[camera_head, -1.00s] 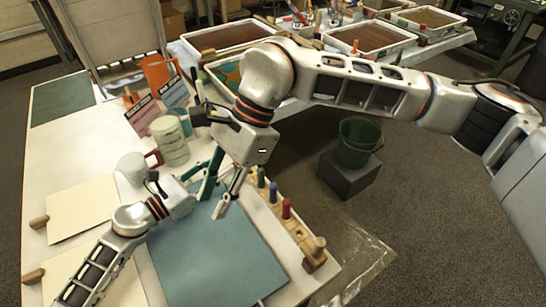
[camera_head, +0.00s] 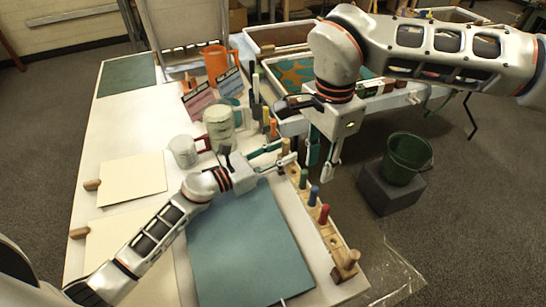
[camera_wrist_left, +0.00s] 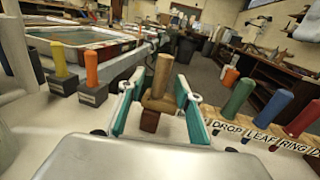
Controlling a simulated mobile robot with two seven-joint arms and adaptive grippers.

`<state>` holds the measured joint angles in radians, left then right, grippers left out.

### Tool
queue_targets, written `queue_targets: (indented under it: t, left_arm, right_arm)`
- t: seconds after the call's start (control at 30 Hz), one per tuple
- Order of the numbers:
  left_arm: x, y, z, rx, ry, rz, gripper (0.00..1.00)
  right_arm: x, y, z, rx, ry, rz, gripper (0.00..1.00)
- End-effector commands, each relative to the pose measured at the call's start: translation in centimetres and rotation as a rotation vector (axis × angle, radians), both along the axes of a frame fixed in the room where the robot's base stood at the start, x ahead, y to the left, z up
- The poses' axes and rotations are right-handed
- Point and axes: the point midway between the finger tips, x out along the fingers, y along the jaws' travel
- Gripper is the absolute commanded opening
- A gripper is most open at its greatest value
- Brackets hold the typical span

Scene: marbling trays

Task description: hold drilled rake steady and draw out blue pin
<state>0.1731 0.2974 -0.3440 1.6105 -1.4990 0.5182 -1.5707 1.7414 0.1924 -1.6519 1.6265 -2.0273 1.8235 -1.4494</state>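The drilled rake (camera_head: 334,240) is a long light-wood bar along the table's right edge. A green pin (camera_head: 303,178), the blue pin (camera_head: 314,195) and a red pin (camera_head: 324,214) stand upright in it. A wooden knob (camera_head: 347,264) stands at its near end and a tan wooden handle (camera_head: 285,148) at its far end. My left gripper (camera_head: 284,153) is at that far handle. In the left wrist view its teal-padded fingers stand open either side of the handle (camera_wrist_left: 161,76), with gaps. My right gripper (camera_head: 322,165) points down, open and empty, just right of the rake's far end.
A blue-grey board (camera_head: 245,245) lies left of the rake. Mugs, cards and an orange jug (camera_head: 216,65) stand farther back. Trays (camera_head: 278,37) lie beyond. A green bucket (camera_head: 405,155) stands on a dark block off the table's right side.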

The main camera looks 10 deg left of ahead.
Motion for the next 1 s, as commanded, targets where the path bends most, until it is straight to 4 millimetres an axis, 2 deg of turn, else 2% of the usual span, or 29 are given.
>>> queue_targets:
  t: [0.2, 0.47, 0.6, 0.7, 0.73, 0.77, 0.8, 1.0]
  left_arm:
    - [1.0, -1.05, -0.01, -0.001, 0.001, 0.0, 0.34]
    - [1.05, -1.12, -0.03, 0.001, 0.001, -0.001, 0.34]
    - [1.04, -1.1, -0.02, 0.001, 0.001, 0.0, 0.01]
    - [1.04, -1.1, -0.03, 0.001, 0.001, 0.0, 0.0]
    - [1.03, -1.09, -0.03, 0.001, 0.001, 0.0, 0.11]
    - [1.03, -1.09, -0.03, 0.001, 0.001, 0.0, 0.03]
    - [1.03, -1.09, -0.03, 0.001, 0.001, 0.0, 0.0]
    - [1.03, -1.08, -0.03, 0.001, 0.001, 0.0, 0.0]
  right_arm:
    - [-0.03, 0.03, 0.0, 0.001, 0.001, 0.0, 0.28]
    - [-0.03, 0.04, -0.01, 0.001, 0.001, 0.0, 0.28]
    - [-0.03, 0.04, 0.0, 0.001, 0.001, 0.0, 0.28]
    - [-0.03, 0.04, 0.0, 0.001, 0.001, 0.0, 0.28]
    - [-0.03, 0.04, -0.01, 0.001, 0.001, 0.0, 0.28]
    - [-0.03, 0.03, 0.0, 0.001, 0.001, 0.0, 0.28]
    - [-0.03, 0.03, 0.0, 0.001, 0.001, 0.0, 0.28]
    - [-0.03, 0.03, 0.0, 0.001, 0.001, 0.0, 0.28]
